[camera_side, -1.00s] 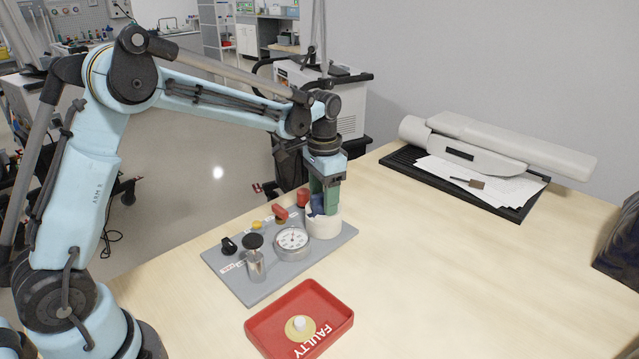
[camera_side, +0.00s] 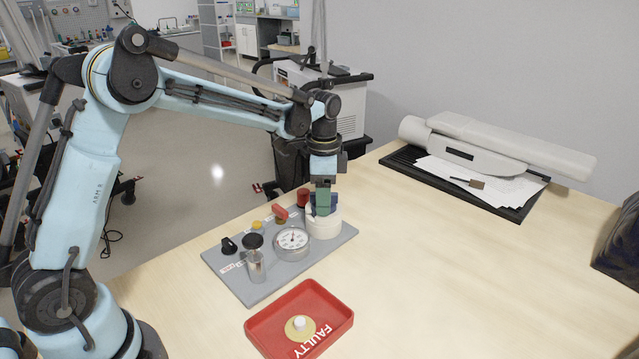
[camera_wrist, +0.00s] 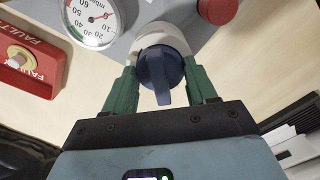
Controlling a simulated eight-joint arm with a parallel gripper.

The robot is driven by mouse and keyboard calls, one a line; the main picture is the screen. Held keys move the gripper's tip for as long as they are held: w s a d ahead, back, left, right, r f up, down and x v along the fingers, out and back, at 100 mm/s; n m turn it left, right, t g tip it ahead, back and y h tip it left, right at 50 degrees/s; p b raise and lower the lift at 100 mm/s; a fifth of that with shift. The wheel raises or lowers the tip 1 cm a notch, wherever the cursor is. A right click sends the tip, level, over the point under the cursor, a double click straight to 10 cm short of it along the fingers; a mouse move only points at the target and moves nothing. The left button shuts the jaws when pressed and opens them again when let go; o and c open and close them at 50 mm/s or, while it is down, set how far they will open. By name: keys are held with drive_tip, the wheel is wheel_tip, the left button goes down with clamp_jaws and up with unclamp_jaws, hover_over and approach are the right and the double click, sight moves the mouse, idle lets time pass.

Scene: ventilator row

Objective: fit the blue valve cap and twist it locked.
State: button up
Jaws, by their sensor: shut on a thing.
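The blue valve cap (camera_wrist: 158,70) sits on the white round valve body (camera_wrist: 163,36), with its raised grip bar pointing toward my wrist in the wrist view. My gripper (camera_wrist: 160,80) has its two green fingers on either side of the cap and is shut on it. In the side view my gripper (camera_side: 323,203) points straight down over the white valve body (camera_side: 324,224) at the panel's right end. The blue cap shows there only partly, behind and beside the green fingers. Whether the cap is locked cannot be told.
The grey panel (camera_side: 232,275) also carries a pressure gauge (camera_side: 291,240), a metal cylinder with a black knob (camera_side: 255,262), a black knob (camera_side: 229,246) and red knobs. A red FAULTY tray (camera_side: 262,332) holding a pale disc (camera_side: 299,328) lies in front.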

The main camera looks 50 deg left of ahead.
drive_tip(key=o, duration=1.1)
drive_tip(key=shift+r, duration=0.1)
drive_tip(key=shift+r, duration=3.4)
